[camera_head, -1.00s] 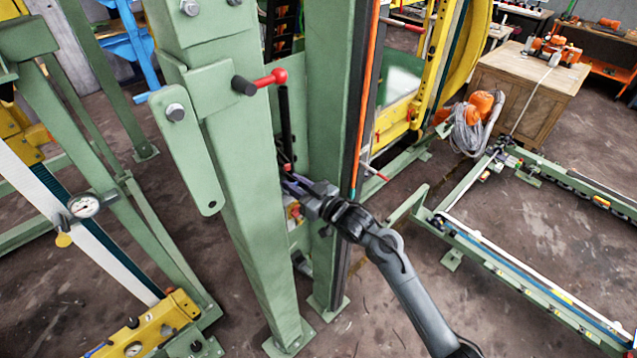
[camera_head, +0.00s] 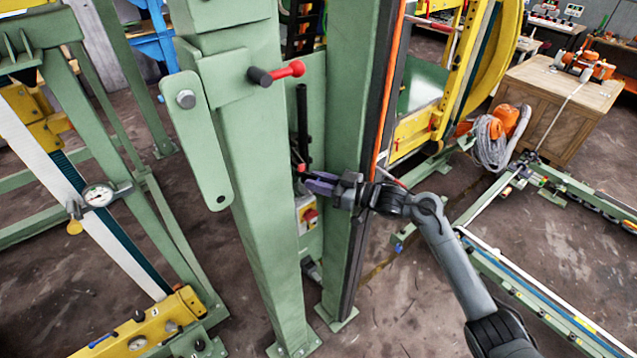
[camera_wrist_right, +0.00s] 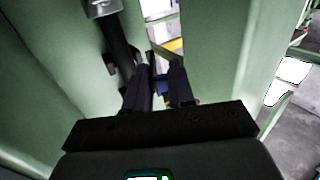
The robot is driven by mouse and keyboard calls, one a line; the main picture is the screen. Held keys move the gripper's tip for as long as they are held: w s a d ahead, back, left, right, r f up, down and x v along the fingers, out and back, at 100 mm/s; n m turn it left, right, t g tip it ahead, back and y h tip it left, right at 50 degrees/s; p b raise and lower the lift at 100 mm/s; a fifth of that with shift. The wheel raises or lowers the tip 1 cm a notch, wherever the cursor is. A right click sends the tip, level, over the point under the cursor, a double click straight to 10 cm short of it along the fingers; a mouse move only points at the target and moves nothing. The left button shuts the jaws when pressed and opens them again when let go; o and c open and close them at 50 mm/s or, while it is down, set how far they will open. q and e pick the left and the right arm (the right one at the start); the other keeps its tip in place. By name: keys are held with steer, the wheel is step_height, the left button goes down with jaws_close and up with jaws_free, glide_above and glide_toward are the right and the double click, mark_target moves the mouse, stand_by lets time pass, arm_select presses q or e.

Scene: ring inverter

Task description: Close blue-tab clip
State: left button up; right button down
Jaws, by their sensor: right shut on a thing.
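My right gripper (camera_head: 312,182) reaches in from the right, between the two green posts. In the right wrist view its dark fingers (camera_wrist_right: 161,75) are close together, with a small blue piece (camera_wrist_right: 161,85) between them, which looks like the blue tab of the clip. The fingers appear shut on it. The rest of the clip is hidden by the fingers and cannot be made out. In the head view the blue tab cannot be told apart from the bluish fingers. My left gripper is in neither view now.
A thick green post (camera_head: 250,200) stands left of the gripper, and another green post (camera_head: 345,130) stands behind my right wrist. A black upright rod (camera_head: 302,120) is just above the fingertips. A box with a red knob (camera_head: 309,215) sits just below.

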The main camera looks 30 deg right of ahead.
steer(key=c, duration=1.1)
jaws_free()
steer(key=shift+b+v, duration=0.9)
steer(key=shift+v, duration=4.5)
steer(key=shift+w, duration=0.1)
steer(key=shift+c, duration=0.2)
